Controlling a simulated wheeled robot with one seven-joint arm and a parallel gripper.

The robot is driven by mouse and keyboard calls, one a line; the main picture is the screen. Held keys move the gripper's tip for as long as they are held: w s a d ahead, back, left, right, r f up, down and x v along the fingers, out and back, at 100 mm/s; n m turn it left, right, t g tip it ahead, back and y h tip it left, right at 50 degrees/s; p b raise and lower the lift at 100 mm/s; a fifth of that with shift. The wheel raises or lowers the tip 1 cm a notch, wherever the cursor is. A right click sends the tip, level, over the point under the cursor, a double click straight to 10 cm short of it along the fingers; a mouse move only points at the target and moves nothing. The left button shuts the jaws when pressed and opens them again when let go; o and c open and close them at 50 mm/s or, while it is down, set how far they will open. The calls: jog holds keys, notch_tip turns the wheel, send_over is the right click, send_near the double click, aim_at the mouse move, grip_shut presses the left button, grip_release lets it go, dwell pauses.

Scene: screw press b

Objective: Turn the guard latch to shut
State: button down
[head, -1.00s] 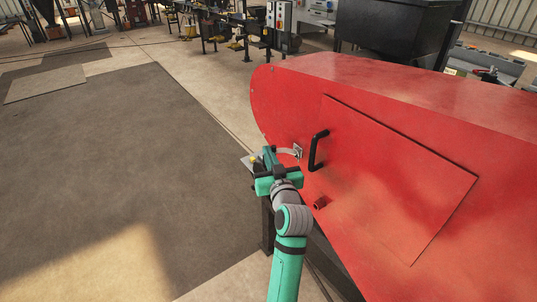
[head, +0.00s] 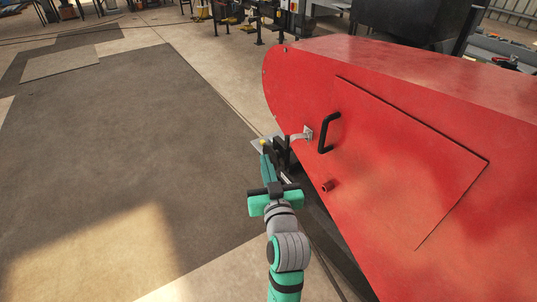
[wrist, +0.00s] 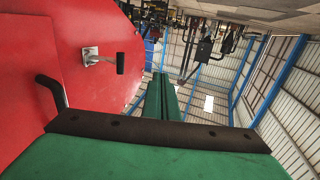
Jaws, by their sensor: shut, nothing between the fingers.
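The guard latch (head: 300,136) is a small pale metal lever on a square plate, with a dark grip at its free end. It sits on the red guard's left face, left of a black handle (head: 328,133), and points left in the head view. In the wrist view the latch (wrist: 92,58) shows its plate, lever and black grip (wrist: 120,63). My green gripper (head: 265,160) is shut and empty, just left of and in front of the latch grip. In the wrist view its fingers (wrist: 161,92) are together, with a gap between them and the grip.
A dark floor mat (head: 120,130) lies open to the left. Benches and machines stand far back.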

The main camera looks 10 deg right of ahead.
jog(key=s+a+f+m+g+h, duration=0.1)
jog(key=s+a+f+h, duration=0.1)
jog(key=s+f, duration=1.6)
jog(key=s+a+f, duration=0.2)
jog(key=s, duration=1)
jog(key=s+a+f+g, duration=0.1)
jog(key=s+a+f, duration=0.1)
jog(key=s, duration=0.9)
jog(key=shift+s+a+f+g+y, duration=0.2)
jog(key=shift+s+g+y, duration=0.1)
jog(key=shift+s+y, duration=0.1)
jog(key=c, duration=2.4)
grip_release()
jog(key=shift+s+r, duration=0.1)
jog(key=shift+s, duration=0.15)
jog(key=o, duration=0.5)
jog(key=shift+s+a, duration=0.1)
jog(key=shift+s, duration=0.05)
jog(key=shift+o, duration=0.8)
jog(key=m+t+h, duration=0.2)
jog(key=t+h, duration=0.2)
jog(key=t, duration=0.3)
send_near(288, 141)
jog(key=x, duration=1.1)
